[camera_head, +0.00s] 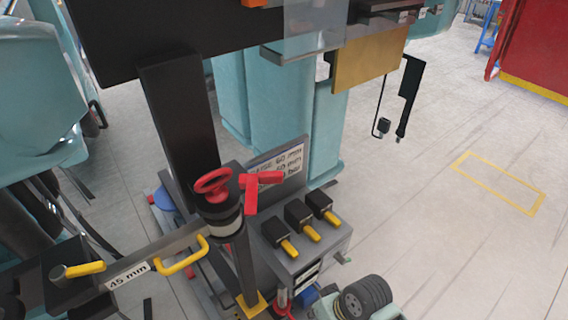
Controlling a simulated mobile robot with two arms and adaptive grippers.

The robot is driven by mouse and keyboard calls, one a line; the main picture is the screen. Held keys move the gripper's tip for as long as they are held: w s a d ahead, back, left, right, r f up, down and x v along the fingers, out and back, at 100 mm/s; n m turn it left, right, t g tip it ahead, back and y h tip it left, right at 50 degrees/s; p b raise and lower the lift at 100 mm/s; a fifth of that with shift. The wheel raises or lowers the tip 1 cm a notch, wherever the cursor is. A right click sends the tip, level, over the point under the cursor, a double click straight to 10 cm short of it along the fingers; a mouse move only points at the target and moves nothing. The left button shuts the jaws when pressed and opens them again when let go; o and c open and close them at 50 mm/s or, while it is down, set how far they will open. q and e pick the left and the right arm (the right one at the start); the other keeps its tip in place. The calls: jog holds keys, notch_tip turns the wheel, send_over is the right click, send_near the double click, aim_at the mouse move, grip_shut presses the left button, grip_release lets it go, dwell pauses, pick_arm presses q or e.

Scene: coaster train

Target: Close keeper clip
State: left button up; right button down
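I cannot single out the keeper clip with certainty. A red angled lever (262,184) and a red handwheel (212,184) sit at the top of a dark post in the middle of the view. A yellow loop handle (181,259) is on a grey bar (155,257) labelled "45 mm", left of the post. A short yellow grip (84,269) is at the bar's left end. A grey box (318,239) right of the post carries several black blocks with yellow tabs. I make out neither gripper, and nothing clearly touches these parts.
A black column (178,120) rises behind the post beside teal pillars (268,110). A black pendant (409,85) hangs from above at right. A dark ribbed roller (365,297) is at the bottom. Open floor (430,220) with a yellow rectangle (500,183) lies right.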

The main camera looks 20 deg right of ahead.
jog(key=w+d+r+m+g+y, duration=0.15)
jog(key=w+r+y, duration=0.35)
jog(key=w+r, duration=0.55)
jog(key=w+r+g+y, duration=0.2)
jog(key=w+r+y, duration=0.5)
jog(key=r, duration=0.7)
jog(key=w+d+r+t+y, duration=0.1)
jog(key=w+d+r+y, duration=0.15)
jog(key=r, duration=0.45)
jog(key=w+d+r+y, duration=0.1)
jog(key=w+d+r, duration=0.25)
jog(key=r, duration=0.45)
jog(key=s+a+p, duration=0.4)
jog(key=a+p, duration=0.2)
jog(key=a, duration=0.5)
jog(key=shift+f, duration=0.2)
jog(key=shift+h, duration=0.25)
jog(key=shift+m+t, duration=0.25)
